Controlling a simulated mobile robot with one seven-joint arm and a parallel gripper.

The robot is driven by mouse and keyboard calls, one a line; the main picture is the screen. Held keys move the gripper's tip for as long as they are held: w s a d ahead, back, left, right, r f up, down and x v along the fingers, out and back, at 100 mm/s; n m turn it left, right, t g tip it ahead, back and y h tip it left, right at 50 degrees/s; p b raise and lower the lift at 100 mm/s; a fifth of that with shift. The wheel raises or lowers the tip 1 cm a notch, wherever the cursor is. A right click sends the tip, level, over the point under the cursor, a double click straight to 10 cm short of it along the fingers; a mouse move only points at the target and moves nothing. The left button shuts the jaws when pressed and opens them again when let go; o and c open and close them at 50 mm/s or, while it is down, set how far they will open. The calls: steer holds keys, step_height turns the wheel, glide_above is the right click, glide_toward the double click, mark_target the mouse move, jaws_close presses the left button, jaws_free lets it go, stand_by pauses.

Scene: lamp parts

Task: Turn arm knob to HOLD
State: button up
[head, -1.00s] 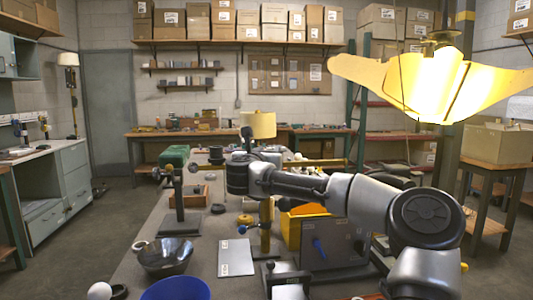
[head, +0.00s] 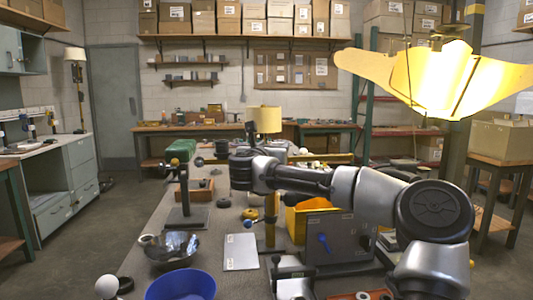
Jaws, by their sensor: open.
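A grey box (head: 340,240) with pale labels and a blue knob (head: 323,240) on its front stands on the bench. Left of it, a brass post (head: 270,222) carries a small blue ball-ended handle (head: 246,224). I cannot tell which of these is the arm knob, nor read a HOLD mark. My arm reaches in from the lower right, and its dark wrist (head: 241,170) is above and behind the post. My gripper (head: 250,138) seems to be beyond the wrist, open, its fingers mostly hidden. It holds nothing that I can see.
A dark stand (head: 186,200), a dark bowl (head: 172,248), a blue bowl (head: 181,286) and a pale plate (head: 241,251) are on the bench's left half. A yellow bin (head: 300,222) is behind the grey box. A lit lamp shade (head: 430,80) hangs upper right.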

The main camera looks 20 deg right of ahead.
steer(key=p+v, duration=0.1)
steer(key=v, duration=1.5)
steer(key=shift+s+a+p, duration=0.2)
steer(key=shift+s+p, duration=0.05)
steer(key=shift+p, duration=0.15)
